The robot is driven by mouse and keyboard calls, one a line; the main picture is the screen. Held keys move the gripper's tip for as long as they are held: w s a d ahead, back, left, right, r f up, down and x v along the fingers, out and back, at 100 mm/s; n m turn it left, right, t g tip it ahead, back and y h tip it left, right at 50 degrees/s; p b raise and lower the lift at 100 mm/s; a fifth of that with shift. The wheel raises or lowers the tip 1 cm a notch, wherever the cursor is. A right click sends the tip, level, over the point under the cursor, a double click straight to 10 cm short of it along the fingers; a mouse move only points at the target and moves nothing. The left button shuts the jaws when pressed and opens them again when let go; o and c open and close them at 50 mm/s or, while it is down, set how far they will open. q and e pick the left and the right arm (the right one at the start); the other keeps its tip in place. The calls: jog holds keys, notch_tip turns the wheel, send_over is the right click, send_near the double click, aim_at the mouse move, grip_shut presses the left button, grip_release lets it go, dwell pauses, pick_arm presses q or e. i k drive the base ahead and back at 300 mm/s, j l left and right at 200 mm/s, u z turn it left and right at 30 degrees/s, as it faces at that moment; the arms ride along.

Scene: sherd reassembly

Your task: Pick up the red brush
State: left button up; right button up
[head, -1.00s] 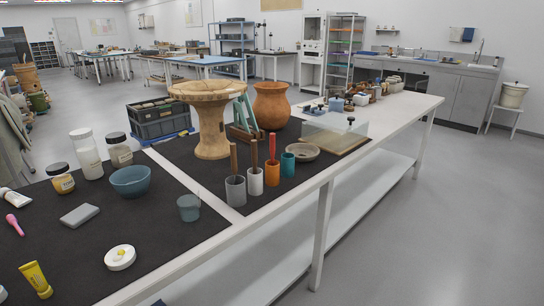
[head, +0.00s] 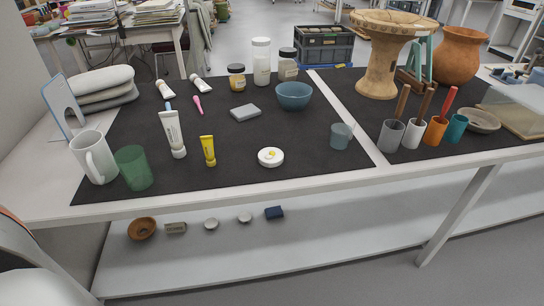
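The red brush (head: 449,101) stands in the orange cup (head: 435,131) at the right of the table, with its red handle pointing up and leaning slightly right. Its lower end is hidden inside the cup. Neither of my grippers shows in the head view.
Beside the orange cup stand a white cup (head: 413,134) and a grey cup (head: 391,135), each with a brown handle, and a teal cup (head: 456,128). A pedestal vessel (head: 379,75) stands behind. A shallow dish (head: 481,120) lies to the right. Bare mat (head: 300,130) lies left.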

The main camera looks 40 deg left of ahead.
aim_at(452, 93)
jog(key=i+l+u, duration=0.1)
jog(key=u, duration=0.25)
jog(key=i+l+u, duration=0.2)
jog(key=u, duration=0.2)
jog(key=i+l+u, duration=0.1)
jog(key=u, duration=0.25)
jog(key=i+l+u, duration=0.1)
jog(key=l, duration=0.2)
jog(key=i+l+u, duration=0.1)
jog(key=l, duration=0.25)
jog(key=i+l+u, duration=0.1)
jog(key=l, duration=0.25)
